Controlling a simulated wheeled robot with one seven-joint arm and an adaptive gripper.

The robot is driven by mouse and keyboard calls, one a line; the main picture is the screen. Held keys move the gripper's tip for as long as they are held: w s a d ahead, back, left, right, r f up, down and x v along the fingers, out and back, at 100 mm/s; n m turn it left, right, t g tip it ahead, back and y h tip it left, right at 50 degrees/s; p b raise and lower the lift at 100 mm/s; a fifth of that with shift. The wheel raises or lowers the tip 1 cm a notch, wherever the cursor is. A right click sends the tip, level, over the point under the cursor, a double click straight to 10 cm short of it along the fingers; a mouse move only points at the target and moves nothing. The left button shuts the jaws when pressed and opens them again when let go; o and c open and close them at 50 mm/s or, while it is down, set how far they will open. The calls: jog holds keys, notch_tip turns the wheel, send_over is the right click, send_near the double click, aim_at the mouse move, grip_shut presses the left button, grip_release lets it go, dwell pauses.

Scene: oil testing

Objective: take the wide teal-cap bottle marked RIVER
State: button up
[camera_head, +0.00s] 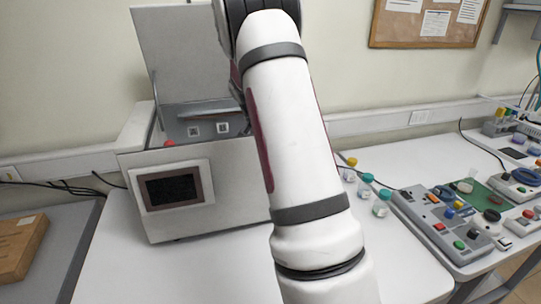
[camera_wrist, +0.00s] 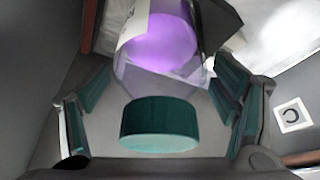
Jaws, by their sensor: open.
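A bottle with a wide teal cap (camera_wrist: 158,125) and purple contents (camera_wrist: 165,42) stands out in the wrist view. Its white label (camera_wrist: 132,24) is cut off and the marking cannot be read. My gripper (camera_wrist: 160,98) is open, with a finger on each side of the cap. I cannot tell whether either finger touches it. In the head view, my gripper is hidden behind my arm. Two other teal-cap bottles (camera_head: 367,179) (camera_head: 383,196) stand on the white table right of my arm; their labels are too small to read.
A grey-white tester (camera_head: 230,178) with a raised lid (camera_head: 178,55) and dark screen stands left of my arm. A yellow-cap bottle (camera_head: 351,163) is behind the teal-cap ones. A control panel (camera_head: 440,222) lies to the right. A square tag (camera_wrist: 292,115) shows in the wrist view.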

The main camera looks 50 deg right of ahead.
jog(key=c, duration=1.7)
